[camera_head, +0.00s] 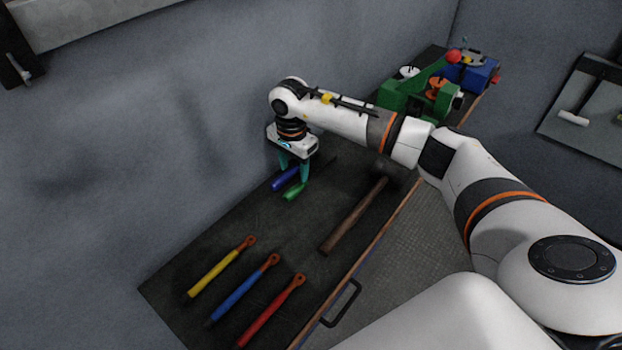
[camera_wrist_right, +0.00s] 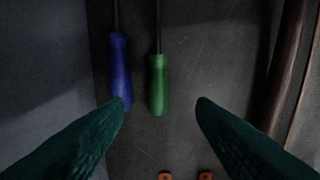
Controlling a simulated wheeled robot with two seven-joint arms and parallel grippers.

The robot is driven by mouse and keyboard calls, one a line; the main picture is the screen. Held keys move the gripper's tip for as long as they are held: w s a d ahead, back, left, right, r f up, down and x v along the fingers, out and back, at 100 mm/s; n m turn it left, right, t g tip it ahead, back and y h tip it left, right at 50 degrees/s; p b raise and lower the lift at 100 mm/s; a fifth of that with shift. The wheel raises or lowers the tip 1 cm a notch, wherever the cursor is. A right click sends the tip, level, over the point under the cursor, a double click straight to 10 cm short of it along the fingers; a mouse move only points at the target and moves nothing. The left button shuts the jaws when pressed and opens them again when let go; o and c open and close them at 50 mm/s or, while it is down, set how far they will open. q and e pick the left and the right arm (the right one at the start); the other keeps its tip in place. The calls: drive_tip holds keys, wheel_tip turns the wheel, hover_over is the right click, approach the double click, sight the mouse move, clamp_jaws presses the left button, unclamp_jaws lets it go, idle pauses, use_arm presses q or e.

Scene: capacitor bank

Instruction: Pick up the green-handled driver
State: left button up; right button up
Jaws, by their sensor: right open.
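The green-handled driver (camera_head: 293,191) lies on the dark bench top, close beside a blue-handled driver (camera_head: 284,179). In the right wrist view the green handle (camera_wrist_right: 157,86) is between my fingers' lines, a little ahead of the tips, and its thin shaft runs out of the top of the picture. The blue handle (camera_wrist_right: 120,72) lies to its left, by the left fingertip. My right gripper (camera_head: 294,175) points down over the drivers, open and empty; its fingers also show in the wrist view (camera_wrist_right: 160,104). My left gripper is not in view.
A brown-handled tool (camera_head: 353,217) lies to the right of the drivers. Yellow (camera_head: 218,271), blue (camera_head: 241,290) and red (camera_head: 268,313) handled tools lie nearer the front. Green (camera_head: 405,97) and blue (camera_head: 480,74) devices stand at the far end. A wall borders the bench at left.

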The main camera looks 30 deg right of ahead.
sight(296, 187)
wheel_tip(296, 187, down, 2)
drive_tip(key=shift+f, duration=0.1)
drive_tip(key=shift+w+f, duration=0.2)
drive_tip(key=shift+f, duration=0.1)
drive_tip(key=f+b, duration=0.2)
drive_tip(key=f, duration=0.2)
drive_tip(key=shift+d, duration=0.2)
drive_tip(key=shift+f+b, duration=0.35)
drive_tip(key=shift+f, duration=0.1)
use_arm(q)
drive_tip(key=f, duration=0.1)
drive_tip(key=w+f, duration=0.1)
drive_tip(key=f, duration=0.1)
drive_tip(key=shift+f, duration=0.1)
use_arm(e)
clamp_jaws()
